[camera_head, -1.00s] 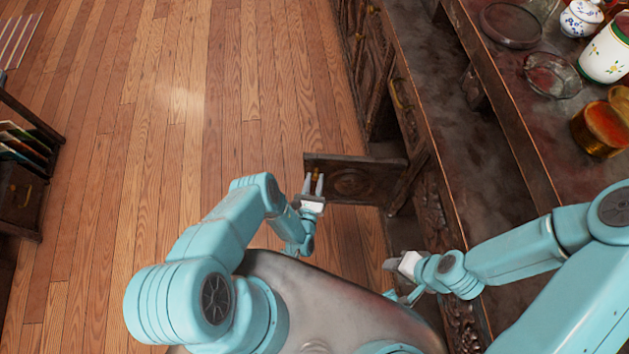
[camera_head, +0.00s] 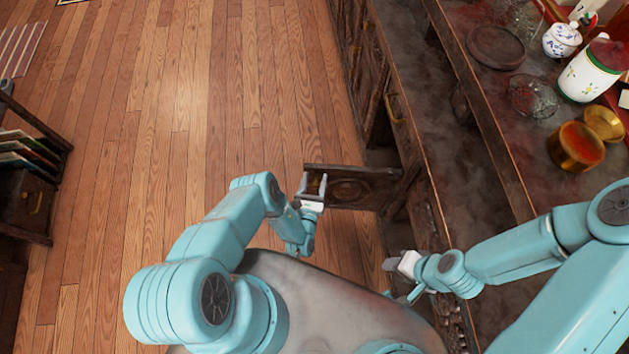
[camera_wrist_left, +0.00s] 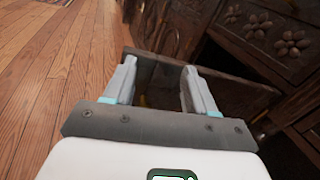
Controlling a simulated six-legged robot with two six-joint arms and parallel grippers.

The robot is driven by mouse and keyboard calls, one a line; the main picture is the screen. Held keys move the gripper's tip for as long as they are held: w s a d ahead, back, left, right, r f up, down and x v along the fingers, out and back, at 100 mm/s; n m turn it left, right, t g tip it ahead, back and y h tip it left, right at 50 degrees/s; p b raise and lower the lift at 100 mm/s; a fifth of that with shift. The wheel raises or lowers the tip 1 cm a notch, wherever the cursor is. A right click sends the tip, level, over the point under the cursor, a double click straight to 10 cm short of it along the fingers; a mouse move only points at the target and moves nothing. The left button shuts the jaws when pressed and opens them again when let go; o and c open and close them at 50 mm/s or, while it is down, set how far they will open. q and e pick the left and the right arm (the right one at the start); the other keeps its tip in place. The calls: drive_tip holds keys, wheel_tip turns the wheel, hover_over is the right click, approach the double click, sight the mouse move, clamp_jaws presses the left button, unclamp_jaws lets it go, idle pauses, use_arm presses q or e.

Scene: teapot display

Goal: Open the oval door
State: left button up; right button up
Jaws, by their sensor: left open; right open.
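The oval door (camera_head: 378,186), a dark wooden panel with a carved oval, stands swung out from the cabinet front over the floor. My left gripper (camera_head: 313,184) is open at the door's free end, its fingers spread wide. In the left wrist view, the door (camera_wrist_left: 240,94) lies beyond the open left gripper (camera_wrist_left: 160,86). A small yellow bit, perhaps the door's handle (camera_wrist_left: 143,101), shows low between the fingers. My right gripper (camera_head: 396,278) is open and empty near the cabinet front, apart from the door.
The dark cabinet (camera_head: 415,125) runs along the right, with a brass drawer handle (camera_head: 393,108). Its top holds a white canister (camera_head: 590,72), a copper pot (camera_head: 575,148) and glass dishes. A small shelf (camera_head: 30,190) stands at far left. The wooden floor (camera_head: 200,110) between is clear.

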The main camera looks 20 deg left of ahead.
wheel_tip(320, 180, up, 13)
drive_tip(key=p, duration=1.1)
drive_tip(key=shift+f, duration=0.1)
